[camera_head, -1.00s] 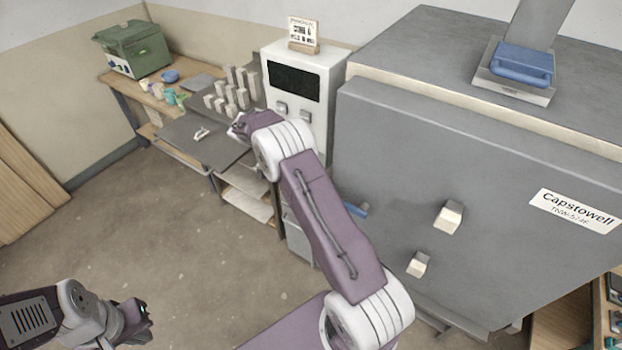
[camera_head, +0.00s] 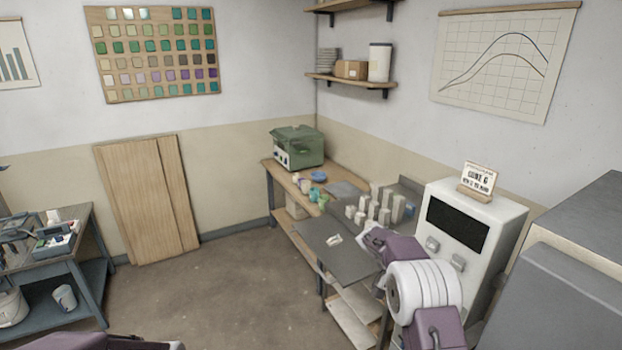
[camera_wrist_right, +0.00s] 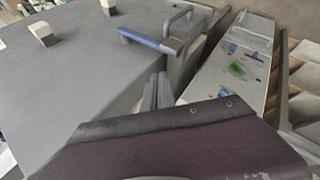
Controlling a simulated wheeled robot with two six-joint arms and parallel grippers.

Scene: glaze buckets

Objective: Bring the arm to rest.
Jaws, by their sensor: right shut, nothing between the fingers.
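My right arm (camera_head: 425,292), purple and white, reaches up from the bottom right in the head view, in front of the white control cabinet (camera_head: 472,226). Its gripper cannot be made out there. In the right wrist view my right gripper (camera_wrist_right: 158,90) shows two grey fingers close together, shut with nothing between them. They are near the blue bar handle (camera_wrist_right: 150,40) on the grey kiln front (camera_wrist_right: 75,85); I cannot tell whether they touch it. My left gripper is not in view.
A grey-topped bench (camera_head: 335,245) with several pale blocks stands beside the cabinet. A green box-shaped machine (camera_head: 298,148) stands on the wooden bench behind. A blue-grey cart (camera_head: 90,262) is at the left. The floor between is clear.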

